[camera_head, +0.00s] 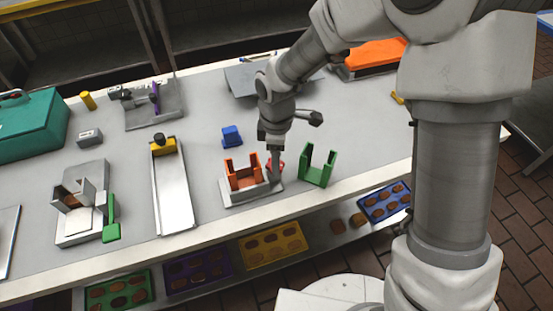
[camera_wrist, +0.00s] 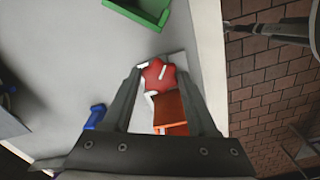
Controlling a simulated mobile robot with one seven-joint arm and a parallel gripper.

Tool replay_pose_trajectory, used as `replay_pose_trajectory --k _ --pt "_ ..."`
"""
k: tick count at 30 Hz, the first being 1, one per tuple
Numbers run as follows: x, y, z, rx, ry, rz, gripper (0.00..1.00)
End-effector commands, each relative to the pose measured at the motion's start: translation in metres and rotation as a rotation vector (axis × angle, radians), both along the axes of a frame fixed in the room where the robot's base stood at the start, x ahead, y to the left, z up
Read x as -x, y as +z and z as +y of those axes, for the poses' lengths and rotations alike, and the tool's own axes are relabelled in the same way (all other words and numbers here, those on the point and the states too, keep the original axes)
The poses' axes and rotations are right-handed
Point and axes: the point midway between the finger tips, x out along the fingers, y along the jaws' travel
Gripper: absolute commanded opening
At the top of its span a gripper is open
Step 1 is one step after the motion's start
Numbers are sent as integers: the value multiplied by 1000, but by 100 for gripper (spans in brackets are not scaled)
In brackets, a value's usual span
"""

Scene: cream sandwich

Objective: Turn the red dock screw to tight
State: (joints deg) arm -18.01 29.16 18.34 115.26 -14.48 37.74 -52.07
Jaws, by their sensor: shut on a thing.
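The red dock screw (camera_head: 279,164) stands at the right end of a grey dock plate (camera_head: 236,200), beside an orange U-shaped holder (camera_head: 243,172). My gripper (camera_head: 275,171) points down over the screw and hides part of it. In the wrist view the red screw (camera_wrist: 158,76) lies between the fingertips of my gripper (camera_wrist: 158,80), with a white mark on its top. The gripper is shut on the screw. The orange holder (camera_wrist: 170,112) shows just below the screw in that view. The white mark's meaning cannot be told.
A green U-shaped holder (camera_head: 318,166) stands close on the right of the dock. A blue block (camera_head: 232,136) sits behind it. A long metal tray (camera_head: 172,190) lies to the left. The table's front edge (camera_head: 300,196) is close; cookie trays sit on the shelf below.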

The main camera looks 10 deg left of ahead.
Motion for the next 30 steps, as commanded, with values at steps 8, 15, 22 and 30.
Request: replay_pose_trajectory --k 8,15,22,30 --pt "0 -1 0 0 -263 -2 3" --pt "1 -1 0 0 -474 -2 3" --pt "2 0 0 1 -629 -2 3" --pt "2 0 1 0 -731 -1 3"
